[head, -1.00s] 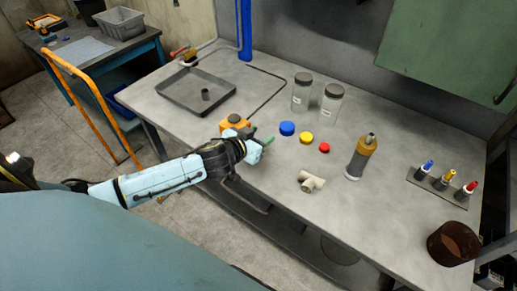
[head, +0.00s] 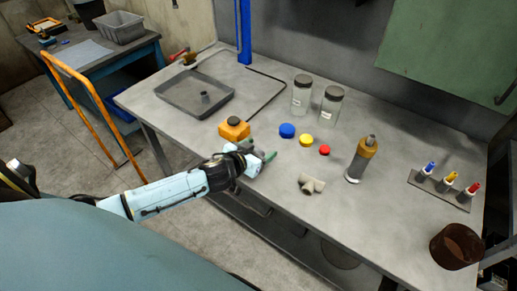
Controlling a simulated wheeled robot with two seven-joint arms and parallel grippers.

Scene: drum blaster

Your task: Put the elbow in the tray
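A pale beige pipe fitting (head: 311,185), the only thing here that looks like the elbow, lies on the workbench near its front edge; its stubby branches make its exact shape hard to tell. The grey tray (head: 171,104) sits at the back left of the bench, with a small dark cylinder (head: 205,98) standing in it. My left gripper (head: 261,151) is over the front of the bench, left of the fitting and apart from it. Its green-tipped fingers look spread, with nothing between them. My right gripper is not in view.
An orange container (head: 234,129) stands just behind my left gripper. Blue (head: 287,130), yellow (head: 306,140) and red (head: 325,150) caps lie behind the fitting. A brown pot (head: 456,245) is at the right.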

